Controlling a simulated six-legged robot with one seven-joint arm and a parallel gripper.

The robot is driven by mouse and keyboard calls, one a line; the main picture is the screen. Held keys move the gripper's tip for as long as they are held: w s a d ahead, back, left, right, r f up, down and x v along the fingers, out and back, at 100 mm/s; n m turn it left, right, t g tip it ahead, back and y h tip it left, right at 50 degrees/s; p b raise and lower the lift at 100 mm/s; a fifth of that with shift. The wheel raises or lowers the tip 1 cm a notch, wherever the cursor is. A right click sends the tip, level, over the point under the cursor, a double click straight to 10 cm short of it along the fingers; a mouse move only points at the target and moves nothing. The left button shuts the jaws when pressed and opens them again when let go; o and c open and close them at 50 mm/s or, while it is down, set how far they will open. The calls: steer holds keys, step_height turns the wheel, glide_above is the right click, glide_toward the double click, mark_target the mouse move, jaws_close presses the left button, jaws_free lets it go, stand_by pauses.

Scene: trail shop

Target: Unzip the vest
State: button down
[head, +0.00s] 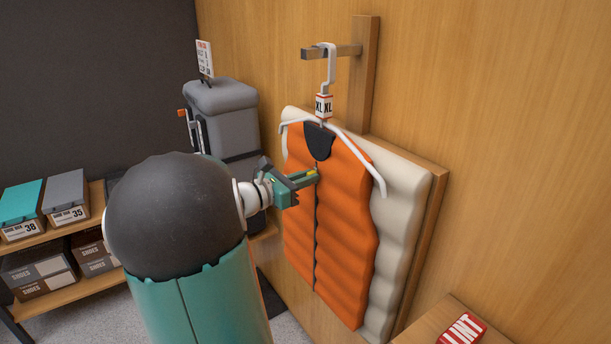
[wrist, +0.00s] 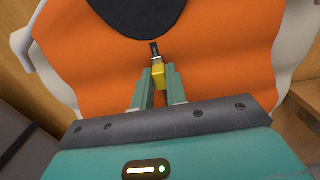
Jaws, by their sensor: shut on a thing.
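The orange quilted vest (head: 344,228) hangs on a white hanger (head: 362,158) marked XL, in front of a cream padded piece on a wooden board. A dark zip line (head: 316,245) runs down its front below a dark neck patch (head: 319,140). My gripper (head: 312,176) is at the upper end of this line, just under the neck patch. In the wrist view my gripper (wrist: 158,84) is shut on a yellow zip pull (wrist: 158,73), with a dark slider (wrist: 154,48) just above it. My arm hides part of the vest's left edge in the head view.
The hanger hangs from a wall hook (head: 330,52). A grey backpack (head: 222,115) stands behind my arm. A shelf (head: 60,295) with shoe boxes is at the left. A red box (head: 462,331) lies on a wooden surface at the lower right.

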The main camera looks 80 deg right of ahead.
mark_target(314, 269)
step_height(314, 269, down, 34)
steer(key=shift+r, duration=0.2)
steer(key=c, duration=1.7)
jaws_free()
steer(key=o, duration=0.3)
steer(key=v, duration=1.3)
steer(key=shift+w+a, duration=0.25)
steer(key=shift+a, duration=0.1)
steer(key=shift+w+r, duration=0.1)
